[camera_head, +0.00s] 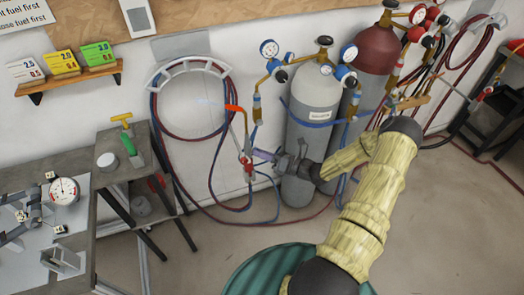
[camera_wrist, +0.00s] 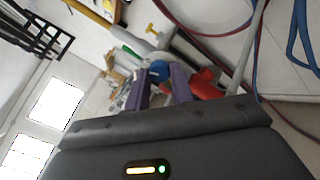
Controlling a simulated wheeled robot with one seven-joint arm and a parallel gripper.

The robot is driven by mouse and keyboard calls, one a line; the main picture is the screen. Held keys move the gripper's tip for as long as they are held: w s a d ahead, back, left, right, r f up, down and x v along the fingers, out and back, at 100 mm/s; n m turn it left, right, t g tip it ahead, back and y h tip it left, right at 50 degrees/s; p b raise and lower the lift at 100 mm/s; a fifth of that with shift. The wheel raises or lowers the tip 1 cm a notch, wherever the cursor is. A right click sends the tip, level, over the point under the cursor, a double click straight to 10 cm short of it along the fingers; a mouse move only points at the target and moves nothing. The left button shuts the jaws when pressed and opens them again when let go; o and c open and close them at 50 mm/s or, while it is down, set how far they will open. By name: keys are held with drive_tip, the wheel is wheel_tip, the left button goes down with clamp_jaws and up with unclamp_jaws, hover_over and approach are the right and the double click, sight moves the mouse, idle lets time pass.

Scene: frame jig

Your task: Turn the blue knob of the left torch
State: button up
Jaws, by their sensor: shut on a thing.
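The left torch (camera_head: 246,150) hangs upright by the wall, left of the gas cylinders, with an orange-red tip (camera_head: 235,108) pointing left. A faint pale blue streak shows by the tip. My gripper (camera_head: 262,155) reaches it from the right, its purple fingers at the torch's lower part. In the wrist view the blue knob (camera_wrist: 158,70) sits between the fingertips of my gripper (camera_wrist: 160,85), which is shut on it. A red part of the torch (camera_wrist: 205,84) shows just right of the fingers. In the head view the blue knob is hidden by the fingers.
A grey cylinder (camera_head: 315,100) and a dark red cylinder (camera_head: 377,48) stand behind my arm. Coiled hoses hang from a white wall rack (camera_head: 188,68). A second torch (camera_head: 484,93) is at the far right. A workbench (camera_head: 85,220) stands at the left.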

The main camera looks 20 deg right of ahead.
drive_tip(key=m+p, duration=0.1)
drive_tip(key=m, duration=0.3)
idle(0.4)
drive_tip(key=o, duration=1)
drive_tip(key=shift+s, duration=0.1)
drive_tip(key=b+v, duration=0.4)
drive_tip(key=v, duration=1.3)
drive_tip(key=shift+s+f, duration=0.15)
drive_tip(key=shift+s, duration=0.05)
